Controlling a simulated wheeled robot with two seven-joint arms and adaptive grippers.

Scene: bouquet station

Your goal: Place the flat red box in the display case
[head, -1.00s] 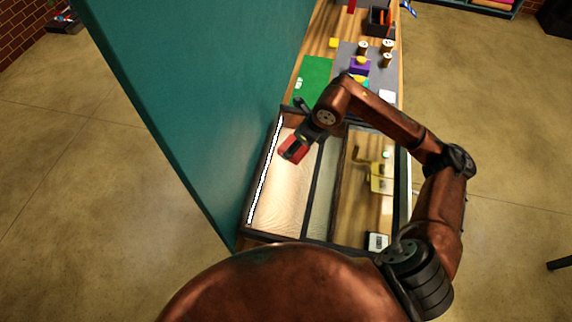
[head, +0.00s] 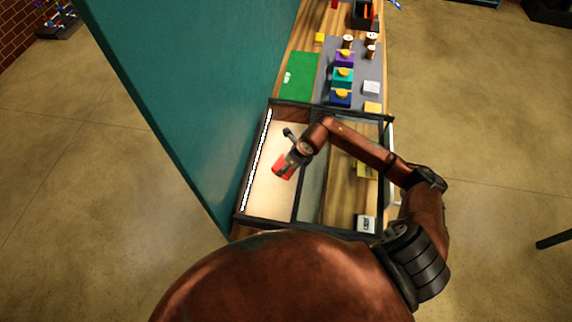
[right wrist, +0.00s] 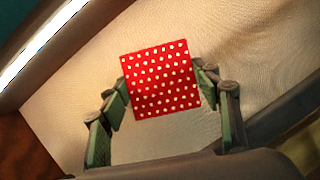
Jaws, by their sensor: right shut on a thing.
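The flat red box (head: 284,166) is in my right gripper (head: 288,161), over the lit left compartment of the display case (head: 300,222) in the head view. In the right wrist view the box (right wrist: 160,79) is red with white dots and sits between the two green-padded fingers of my right gripper (right wrist: 162,90). Pale fabric-like flooring of the case (right wrist: 60,115) lies behind it. I cannot tell whether the box touches that floor. My left gripper is not in view.
A bright light strip (head: 257,160) runs along the case's left side, beside a teal wall (head: 180,90). A dark divider splits the case. Beyond it are a green mat (head: 299,76) and a grey mat (head: 358,65) with several small boxes and spools.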

